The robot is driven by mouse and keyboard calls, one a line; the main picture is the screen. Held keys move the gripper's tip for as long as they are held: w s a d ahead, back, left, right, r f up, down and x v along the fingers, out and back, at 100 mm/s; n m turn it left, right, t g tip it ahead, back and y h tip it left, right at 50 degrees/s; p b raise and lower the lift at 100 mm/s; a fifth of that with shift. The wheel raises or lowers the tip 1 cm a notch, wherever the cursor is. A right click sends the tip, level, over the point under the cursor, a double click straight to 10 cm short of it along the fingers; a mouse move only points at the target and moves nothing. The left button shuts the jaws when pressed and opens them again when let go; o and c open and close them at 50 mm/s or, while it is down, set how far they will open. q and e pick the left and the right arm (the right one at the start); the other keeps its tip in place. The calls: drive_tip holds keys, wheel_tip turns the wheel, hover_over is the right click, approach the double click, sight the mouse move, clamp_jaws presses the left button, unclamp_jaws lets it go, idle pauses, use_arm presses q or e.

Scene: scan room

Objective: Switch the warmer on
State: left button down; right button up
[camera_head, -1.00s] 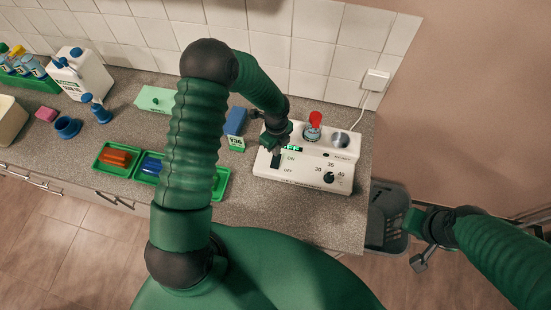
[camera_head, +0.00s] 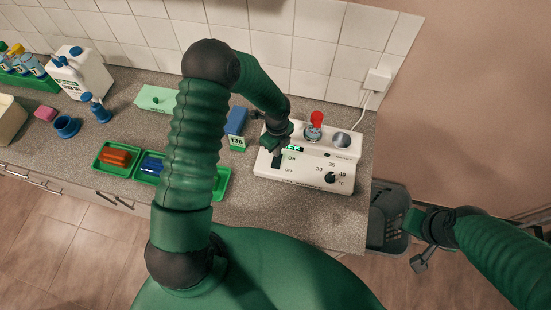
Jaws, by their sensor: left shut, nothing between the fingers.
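The warmer (camera_head: 312,183) is a white box at the right end of the counter. It has a black switch (camera_head: 276,163) marked ON above and OFF below, a dial (camera_head: 331,177) marked with numbers, and a small lit green display. My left gripper (camera_head: 275,148) is shut and empty over the warmer's left part, at the upper end of the switch. It partly covers the switch and the display, so the switch's position and any contact are hard to tell. My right gripper (camera_head: 422,245) is off the counter at the lower right; its jaw opening is unclear.
A red-capped tube (camera_head: 315,122) stands in the warmer's top, beside a round metallic well (camera_head: 342,140). Green trays (camera_head: 114,170) lie behind my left arm. A grey basket (camera_head: 386,215) is beyond the counter's right end.

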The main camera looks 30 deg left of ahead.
use_arm(q)
drive_tip(key=shift+f, duration=0.15)
use_arm(e)
drive_tip(key=shift+f, duration=0.1)
use_arm(q)
drive_tip(key=shift+d+f+b, duration=0.25)
drive_tip(key=shift+d+b, duration=0.05)
drive_tip(key=shift+d, duration=0.1)
use_arm(e)
drive_tip(key=shift+d+f, duration=0.3)
drive_tip(key=shift+d, duration=0.15)
use_arm(q)
drive_tip(key=shift+a+f, duration=0.1)
drive_tip(key=shift+a, duration=0.05)
use_arm(e)
drive_tip(key=shift+a, duration=0.15)
use_arm(q)
drive_tip(key=shift+a+r+p, duration=0.1)
drive_tip(key=shift+r+p, duration=0.25)
drive_tip(key=shift+r, duration=0.05)
wheel_tip(320, 180, up, 6)
drive_tip(key=p, duration=0.5)
drive_tip(key=shift+r, duration=0.2)
drive_tip(key=shift+f, duration=0.1)
use_arm(e)
drive_tip(key=w+v, duration=0.1)
drive_tip(key=v, duration=0.5)
drive_tip(key=shift+w, duration=0.15)
drive_tip(key=shift+a+r, duration=0.1)
